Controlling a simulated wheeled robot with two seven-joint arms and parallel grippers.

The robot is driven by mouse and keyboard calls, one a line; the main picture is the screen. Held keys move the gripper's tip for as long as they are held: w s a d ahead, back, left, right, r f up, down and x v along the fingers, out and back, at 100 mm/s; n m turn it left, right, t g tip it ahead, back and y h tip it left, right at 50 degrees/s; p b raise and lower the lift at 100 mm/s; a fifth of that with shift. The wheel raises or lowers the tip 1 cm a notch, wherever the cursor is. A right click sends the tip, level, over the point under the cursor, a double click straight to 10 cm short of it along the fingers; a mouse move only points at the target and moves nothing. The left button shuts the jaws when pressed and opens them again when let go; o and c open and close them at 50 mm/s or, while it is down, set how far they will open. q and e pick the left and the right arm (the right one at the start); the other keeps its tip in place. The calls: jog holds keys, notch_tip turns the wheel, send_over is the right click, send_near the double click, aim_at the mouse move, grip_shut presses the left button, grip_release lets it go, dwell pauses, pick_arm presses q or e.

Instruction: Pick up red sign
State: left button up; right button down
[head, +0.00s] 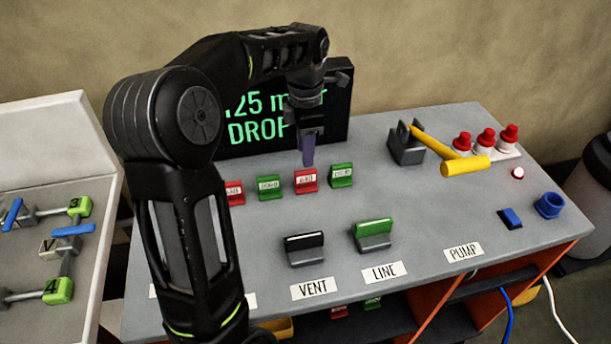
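A red sign (306,181) with a white label stands on the grey bench in a row of small signs. Another red sign (234,193) is at the left end of the row, partly hidden by my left arm. My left gripper (308,158) points down just above and behind the nearer-centre red sign. Its fingertips look close to that sign's top edge; whether they touch cannot be told. The fingers are seen nearly edge-on, so their opening is unclear. A third small red sign (339,312) is on the shelf below. My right gripper is not in view.
Green signs (269,187) (341,175) flank the red one. A black display (338,112) stands behind. In front are a black-topped block (304,247) and a green-topped block (373,233). A yellow lever (455,160), red-capped knobs (486,139) and a blue ring (549,205) are at right.

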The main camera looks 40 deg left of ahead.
aim_at(306, 170)
pick_arm(q)
jog(key=shift+f, duration=1.3)
jog(key=shift+f+p, duration=0.4)
jog(key=shift+f, duration=0.1)
notch_tip(306, 170, down, 4)
jog(key=shift+f+p, duration=0.1)
jog(key=shift+p, duration=0.4)
grip_shut()
